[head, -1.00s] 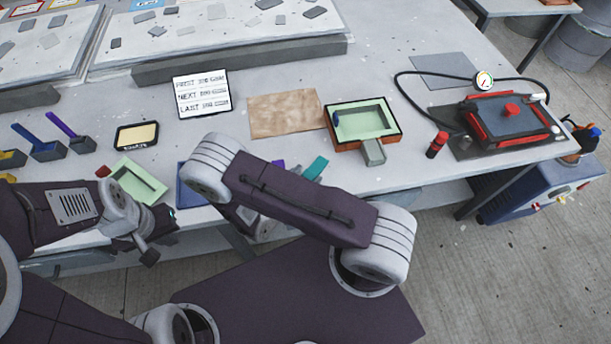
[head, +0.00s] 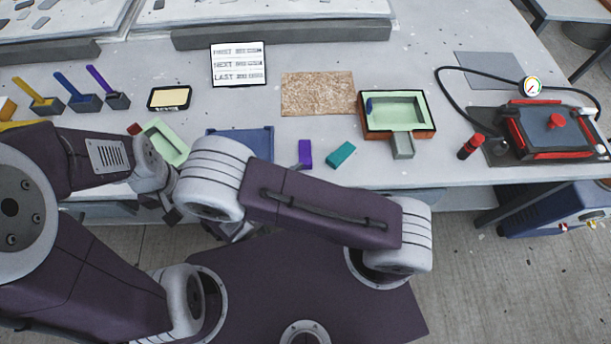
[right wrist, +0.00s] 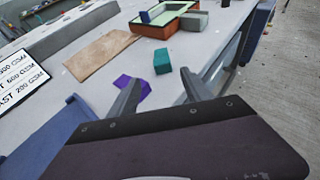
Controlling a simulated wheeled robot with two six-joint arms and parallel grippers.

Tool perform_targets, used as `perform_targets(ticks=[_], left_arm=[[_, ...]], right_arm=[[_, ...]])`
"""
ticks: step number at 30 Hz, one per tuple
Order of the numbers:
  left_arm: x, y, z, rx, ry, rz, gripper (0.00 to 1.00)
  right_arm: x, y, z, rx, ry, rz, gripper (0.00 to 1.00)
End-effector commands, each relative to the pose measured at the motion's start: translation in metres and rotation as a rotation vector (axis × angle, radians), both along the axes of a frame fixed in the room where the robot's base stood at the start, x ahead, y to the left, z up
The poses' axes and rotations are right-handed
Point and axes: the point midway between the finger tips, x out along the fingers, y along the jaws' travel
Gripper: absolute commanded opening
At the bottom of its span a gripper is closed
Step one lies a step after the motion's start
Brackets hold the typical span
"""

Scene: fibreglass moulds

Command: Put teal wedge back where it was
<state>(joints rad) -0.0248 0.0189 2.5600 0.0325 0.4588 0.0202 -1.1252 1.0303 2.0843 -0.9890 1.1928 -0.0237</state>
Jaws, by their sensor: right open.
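The teal wedge (head: 341,154) lies on the table near the front edge, right of a purple wedge (head: 305,154). In the right wrist view the teal wedge (right wrist: 162,61) stands just beyond my fingertips, and the purple wedge (right wrist: 132,86) is by the left finger. My right gripper (right wrist: 159,76) is open and empty, fingers apart. In the head view my right gripper (head: 238,230) is low in front of the table, partly hidden by my arm. My left gripper (head: 172,205) is small and partly covered; its jaws are unclear.
A mint mould in an orange frame (head: 428,98) has a grey block (head: 403,146) at its front. A blue tray (head: 262,131) and another mint mould (head: 165,140) lie left. Behind are a brown mat (head: 318,93) and text board (head: 238,64). A red-black press (head: 545,130) stands right.

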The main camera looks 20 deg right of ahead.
Motion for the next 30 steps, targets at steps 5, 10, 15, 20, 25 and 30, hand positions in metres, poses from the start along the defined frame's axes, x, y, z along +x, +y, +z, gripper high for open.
perform_targets(ticks=[5,10,15,20,25,30], left_arm=[[0.0,0.0,0.0,0.0,0.0,0.0,0.0],[0.0,0.0,0.0,0.0,0.0,0.0,0.0],[0.0,0.0,0.0,0.0,0.0,0.0,0.0],[0.0,0.0,0.0,0.0,0.0,0.0,0.0],[0.0,0.0,0.0,0.0,0.0,0.0,0.0],[0.0,0.0,0.0,0.0,0.0,0.0,0.0]], right_arm=[[-0.009,-0.023,0.007,0.105,0.003,-0.191,0.57],[-0.051,-0.06,0.021,0.548,-0.092,-0.875,0.57],[-0.049,-0.059,0.046,1.045,-0.419,-1.506,0.57],[-0.027,-0.07,0.069,1.297,-0.693,-1.77,0.57],[-0.022,-0.073,0.074,1.341,-0.749,-1.812,0.57],[-0.022,-0.073,0.074,1.338,-0.745,-1.809,0.57]])
